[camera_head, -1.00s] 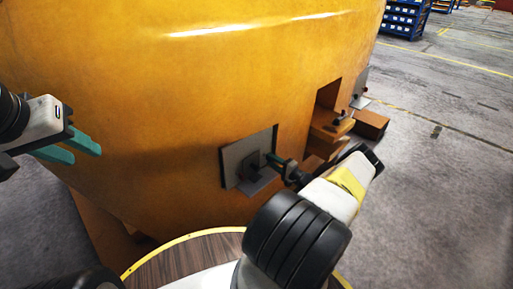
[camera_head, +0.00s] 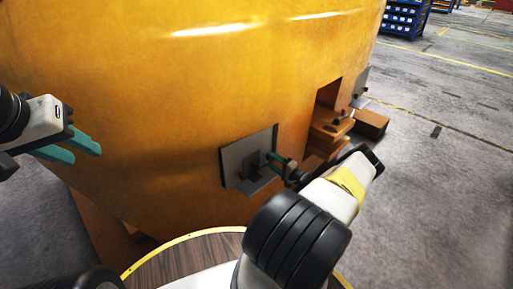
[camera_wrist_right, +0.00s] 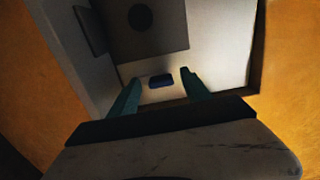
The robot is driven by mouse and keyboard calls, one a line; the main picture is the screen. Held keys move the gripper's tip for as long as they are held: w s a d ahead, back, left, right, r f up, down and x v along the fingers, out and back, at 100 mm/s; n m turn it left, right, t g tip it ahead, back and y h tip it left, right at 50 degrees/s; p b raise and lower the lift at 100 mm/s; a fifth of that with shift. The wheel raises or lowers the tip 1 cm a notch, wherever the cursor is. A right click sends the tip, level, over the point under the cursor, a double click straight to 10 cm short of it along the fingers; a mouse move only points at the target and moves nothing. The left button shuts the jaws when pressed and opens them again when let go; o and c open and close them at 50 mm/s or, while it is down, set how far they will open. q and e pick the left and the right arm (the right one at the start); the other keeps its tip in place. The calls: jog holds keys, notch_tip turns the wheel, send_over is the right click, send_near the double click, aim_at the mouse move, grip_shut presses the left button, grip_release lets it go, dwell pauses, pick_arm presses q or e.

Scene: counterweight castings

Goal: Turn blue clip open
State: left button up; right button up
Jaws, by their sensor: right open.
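In the right wrist view, the small blue clip (camera_wrist_right: 161,81) sits at a pale recessed panel. It lies between the two teal fingers of my right gripper (camera_wrist_right: 159,76), which are open with a gap on each side of it. In the head view, my right gripper (camera_head: 273,160) is at the grey plate (camera_head: 236,160) on the yellow casting (camera_head: 170,100); the clip cannot be made out there. My left gripper (camera_head: 86,150) is at the far left, its teal fingers apart and empty, in front of the casting.
A dark round spot (camera_wrist_right: 140,17) shows on the panel above the clip. To the right in the head view is an opening with an orange-brown block (camera_head: 371,123) and another grey plate (camera_head: 360,86). Blue shelving (camera_head: 405,18) stands far back.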

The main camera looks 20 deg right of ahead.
jog(key=v, duration=0.8)
dwell(0.4)
